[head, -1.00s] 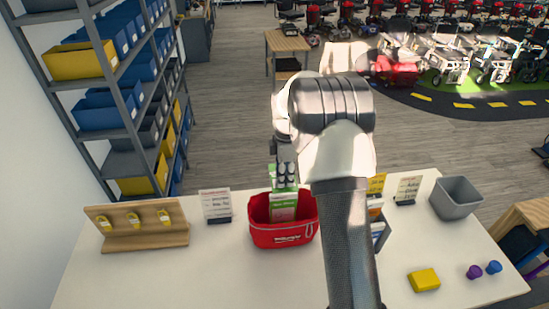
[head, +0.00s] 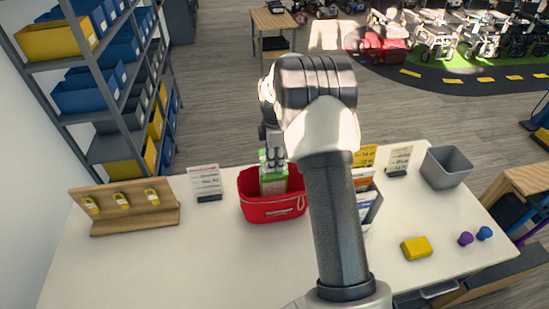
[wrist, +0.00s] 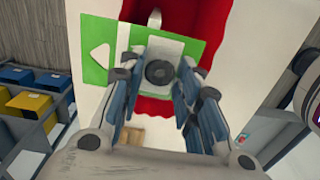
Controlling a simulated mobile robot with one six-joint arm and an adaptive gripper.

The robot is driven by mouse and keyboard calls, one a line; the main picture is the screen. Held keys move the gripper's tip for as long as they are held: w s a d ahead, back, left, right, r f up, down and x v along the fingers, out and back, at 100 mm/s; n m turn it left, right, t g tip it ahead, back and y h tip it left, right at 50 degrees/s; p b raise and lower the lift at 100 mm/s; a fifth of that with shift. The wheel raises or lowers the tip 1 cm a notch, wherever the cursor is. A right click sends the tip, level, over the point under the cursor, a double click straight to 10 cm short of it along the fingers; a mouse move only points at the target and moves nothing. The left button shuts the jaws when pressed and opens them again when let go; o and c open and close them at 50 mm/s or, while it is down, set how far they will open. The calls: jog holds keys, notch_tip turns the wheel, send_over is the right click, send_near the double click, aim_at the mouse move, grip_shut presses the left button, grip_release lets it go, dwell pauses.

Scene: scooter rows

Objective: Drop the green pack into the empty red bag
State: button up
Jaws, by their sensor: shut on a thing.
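The red bag (head: 272,209) stands upright on the white table, its mouth facing up. The green pack (head: 273,185), green with a white panel, is upright at the bag's mouth. Its lower part overlaps the bag's opening, and I cannot tell how deep it sits. My gripper (head: 275,160) is shut on the pack's upper part. In the wrist view the green pack (wrist: 98,58) lies across the fingers of my gripper (wrist: 160,75), with the red bag (wrist: 217,22) behind it. The bag's inside is mostly hidden.
A wooden stand (head: 135,216) with yellow tags and a sign card (head: 206,182) are left of the bag. A grey bin (head: 446,168), a yellow block (head: 416,248) and purple and blue pegs are at right. A leaflet holder (head: 371,205) stands close behind my arm.

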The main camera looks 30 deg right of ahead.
jog(key=o, duration=1.1)
jog(key=shift+o, duration=0.2)
notch_tip(320, 180, up, 12)
jog(key=shift+r, duration=0.1)
